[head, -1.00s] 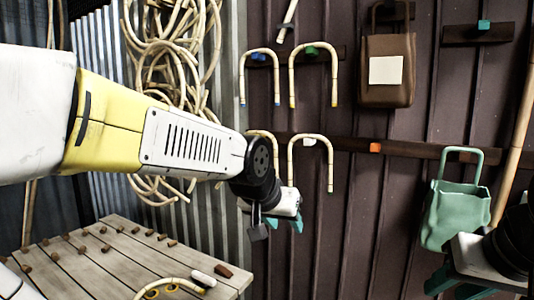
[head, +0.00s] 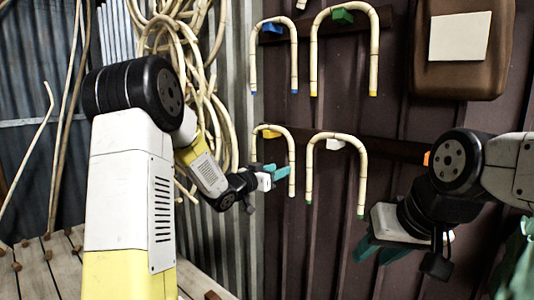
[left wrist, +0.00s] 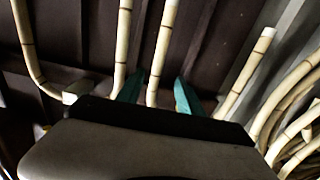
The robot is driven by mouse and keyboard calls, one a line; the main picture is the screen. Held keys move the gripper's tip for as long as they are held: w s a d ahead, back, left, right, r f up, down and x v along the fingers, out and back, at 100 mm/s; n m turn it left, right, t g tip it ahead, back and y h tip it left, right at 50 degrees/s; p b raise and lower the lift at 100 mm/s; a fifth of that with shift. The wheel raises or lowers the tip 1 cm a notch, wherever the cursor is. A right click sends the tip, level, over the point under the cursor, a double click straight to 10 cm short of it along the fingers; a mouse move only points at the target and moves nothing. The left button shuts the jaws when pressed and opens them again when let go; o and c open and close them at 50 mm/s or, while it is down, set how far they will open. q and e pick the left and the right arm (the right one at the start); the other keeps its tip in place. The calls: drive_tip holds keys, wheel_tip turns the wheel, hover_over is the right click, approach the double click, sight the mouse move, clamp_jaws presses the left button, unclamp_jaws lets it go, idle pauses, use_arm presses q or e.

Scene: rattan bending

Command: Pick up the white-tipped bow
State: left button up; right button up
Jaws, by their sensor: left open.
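The white-tipped bow (head: 292,160) hangs at the left of the lower row, over a yellow peg (head: 270,134). Its white end also shows in the left wrist view (left wrist: 267,33). My left gripper (head: 281,172) is open at its right leg. In the left wrist view one leg (left wrist: 161,50) shows between the two teal fingers (left wrist: 158,88); I cannot tell whether they touch it. My right gripper (head: 378,252) is open and empty, low and right of the bows.
A green-tipped bow (head: 363,175) hangs just right on a white peg (head: 335,144). Blue-tipped (head: 253,60) and yellow-tipped (head: 314,65) bows hang above. Coiled rattan (head: 218,60) hangs to the left. A slatted table (head: 30,275) stands low at left.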

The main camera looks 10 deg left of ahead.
sight(291, 166)
use_arm(q)
drive_tip(key=x, duration=0.7)
drive_tip(key=shift+w+d+f, duration=0.15)
drive_tip(key=shift+w+d, duration=0.05)
drive_tip(key=shift+d, duration=0.2)
drive_tip(key=shift+c, duration=0.2)
clamp_jaws()
